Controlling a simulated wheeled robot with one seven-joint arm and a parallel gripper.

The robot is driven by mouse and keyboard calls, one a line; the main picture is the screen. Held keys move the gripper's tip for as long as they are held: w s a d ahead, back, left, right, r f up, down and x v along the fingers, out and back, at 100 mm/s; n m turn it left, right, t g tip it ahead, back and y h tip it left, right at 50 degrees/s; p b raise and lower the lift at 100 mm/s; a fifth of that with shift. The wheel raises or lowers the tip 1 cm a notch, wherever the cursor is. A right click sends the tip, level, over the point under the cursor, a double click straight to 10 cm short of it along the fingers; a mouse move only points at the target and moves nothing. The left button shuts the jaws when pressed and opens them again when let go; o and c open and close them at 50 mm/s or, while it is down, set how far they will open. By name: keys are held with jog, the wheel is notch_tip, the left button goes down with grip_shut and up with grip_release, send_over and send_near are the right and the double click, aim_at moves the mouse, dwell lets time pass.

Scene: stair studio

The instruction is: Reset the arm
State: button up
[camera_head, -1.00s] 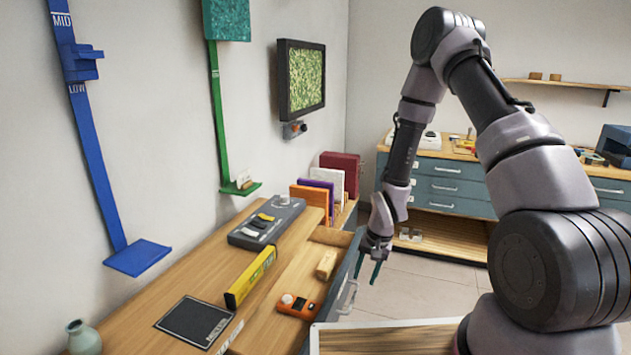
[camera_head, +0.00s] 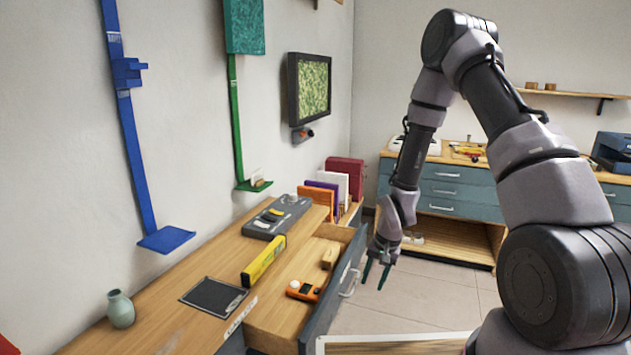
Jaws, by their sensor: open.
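My gripper (camera_head: 377,273) hangs at the end of my bent arm (camera_head: 470,100), pointing down. Its two dark green fingertips are apart, with nothing visible between them. It is just right of the open drawer (camera_head: 325,290) and its handle, over the floor. Whether it touches the drawer front cannot be told, but a gap shows.
The drawer holds an orange device (camera_head: 304,291) and a wooden block (camera_head: 329,258). A yellow level (camera_head: 264,261), a grey switch box (camera_head: 277,217), a dark pad (camera_head: 214,296) and a vase (camera_head: 120,309) stand on the wooden bench (camera_head: 160,318). A blue-grey cabinet (camera_head: 455,190) stands behind; floor between is clear.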

jog(key=d+r+t, duration=0.1)
jog(key=d+r, duration=0.2)
jog(key=r, duration=1.1)
jog(key=d+r+t, duration=0.2)
jog(key=d+r, duration=0.1)
jog(key=r, duration=1.1)
jog(key=s+d+r+t, duration=0.2)
jog(key=s+r+t, duration=0.1)
jog(key=s+r, duration=1.4)
notch_tip(320, 180, up, 2)
jog(key=shift+s+d+r, duration=0.25)
jog(key=shift+s, duration=0.15)
jog(key=shift+a, duration=0.1)
